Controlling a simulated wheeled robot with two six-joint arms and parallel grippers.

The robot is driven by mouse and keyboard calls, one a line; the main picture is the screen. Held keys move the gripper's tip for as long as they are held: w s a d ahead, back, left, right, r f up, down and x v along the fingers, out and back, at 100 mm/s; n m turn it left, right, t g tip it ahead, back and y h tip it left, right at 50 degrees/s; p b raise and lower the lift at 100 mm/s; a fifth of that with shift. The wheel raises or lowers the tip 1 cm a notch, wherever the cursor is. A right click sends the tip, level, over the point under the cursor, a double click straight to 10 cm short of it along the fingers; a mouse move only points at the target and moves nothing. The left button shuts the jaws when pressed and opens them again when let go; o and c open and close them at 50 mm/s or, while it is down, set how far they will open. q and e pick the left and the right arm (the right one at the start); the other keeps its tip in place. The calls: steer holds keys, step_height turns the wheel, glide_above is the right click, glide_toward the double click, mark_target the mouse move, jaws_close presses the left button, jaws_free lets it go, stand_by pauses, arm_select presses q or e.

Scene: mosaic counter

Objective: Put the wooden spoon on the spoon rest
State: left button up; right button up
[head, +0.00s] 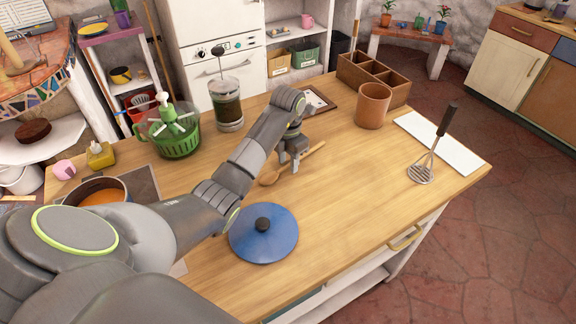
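The wooden spoon (311,153) lies on the wooden counter, its bowl toward the lower left and its handle running to the upper right. My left gripper (290,165) points down at the spoon's handle, just above the bowl. Its two fingers are apart, with the tips close to the handle. I cannot tell whether they touch it. I cannot make out a spoon rest for certain; my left arm hides part of the counter. My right gripper is not in view.
A blue lid (264,240) lies in front of the spoon. A green-bowled device (176,140) and a French press (227,105) stand behind. The counter's right front is clear.

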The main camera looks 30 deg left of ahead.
arm_select(q)
steer(key=shift+f, duration=0.15)
jaws_close()
